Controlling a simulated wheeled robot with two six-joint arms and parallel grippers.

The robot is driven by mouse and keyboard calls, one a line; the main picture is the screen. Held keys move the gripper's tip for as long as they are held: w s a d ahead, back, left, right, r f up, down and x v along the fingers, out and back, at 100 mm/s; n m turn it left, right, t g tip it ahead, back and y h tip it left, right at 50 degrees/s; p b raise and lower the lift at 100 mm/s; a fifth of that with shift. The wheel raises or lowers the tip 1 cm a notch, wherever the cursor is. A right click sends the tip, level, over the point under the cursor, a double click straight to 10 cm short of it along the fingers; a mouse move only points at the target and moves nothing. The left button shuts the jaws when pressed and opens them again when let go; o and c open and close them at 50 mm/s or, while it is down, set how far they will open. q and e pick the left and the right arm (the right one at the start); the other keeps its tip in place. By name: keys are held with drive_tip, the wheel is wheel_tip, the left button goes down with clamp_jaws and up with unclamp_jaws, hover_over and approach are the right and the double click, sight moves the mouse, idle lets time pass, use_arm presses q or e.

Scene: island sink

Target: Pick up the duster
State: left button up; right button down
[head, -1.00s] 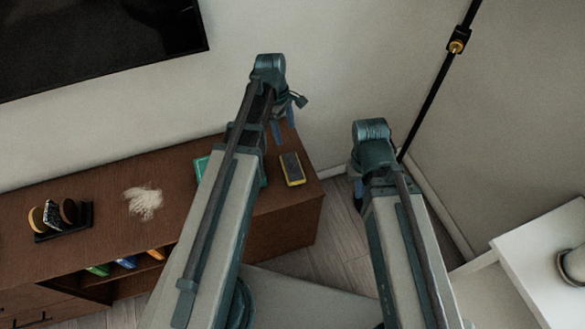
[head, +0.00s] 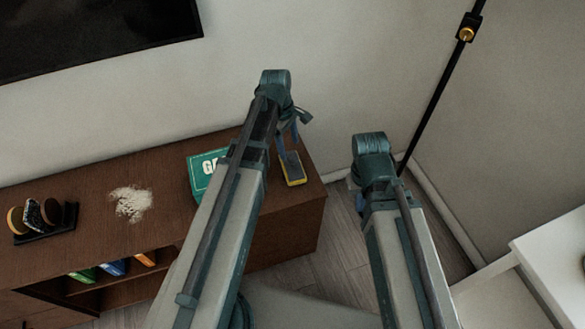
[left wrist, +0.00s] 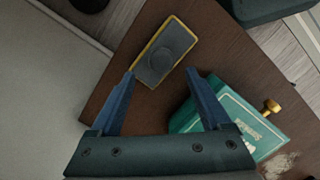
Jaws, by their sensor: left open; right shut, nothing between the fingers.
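The duster (head: 292,169) is a grey block with a yellow edge, lying on the brown cabinet top near its right end. In the left wrist view the duster (left wrist: 161,53) shows a round grey knob on top and lies just beyond the fingertips. My left gripper (head: 288,142) is open above the duster, and its blue fingers partly overlap it in the head view. In the left wrist view my left gripper (left wrist: 160,75) has nothing between its fingers. My right gripper (head: 358,198) is shut and empty, off the cabinet to the right and mostly hidden by its arm.
A green box (head: 205,172) stands on the cabinet (head: 90,200) left of the duster; its gold knob (left wrist: 271,106) shows in the left wrist view. A pale powder patch (head: 131,203) and a dark rack (head: 45,219) are further left. A black pole (head: 437,100) stands at right.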

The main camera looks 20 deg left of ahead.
sight(292, 156)
use_arm(q)
drive_tip(key=shift+s+d+f+b, duration=0.1)
drive_tip(key=shift+d+f+b, duration=0.15)
drive_tip(key=shift+f+b, duration=0.6)
drive_tip(key=shift+s+d+f+b, duration=0.15)
drive_tip(key=shift+d+f+b, duration=0.05)
drive_tip(key=shift+f+b, duration=0.65)
drive_tip(key=shift+s+d+f+b, duration=0.1)
drive_tip(key=shift+d+f+b, duration=0.15)
drive_tip(key=shift+f+b, duration=0.55)
clamp_jaws()
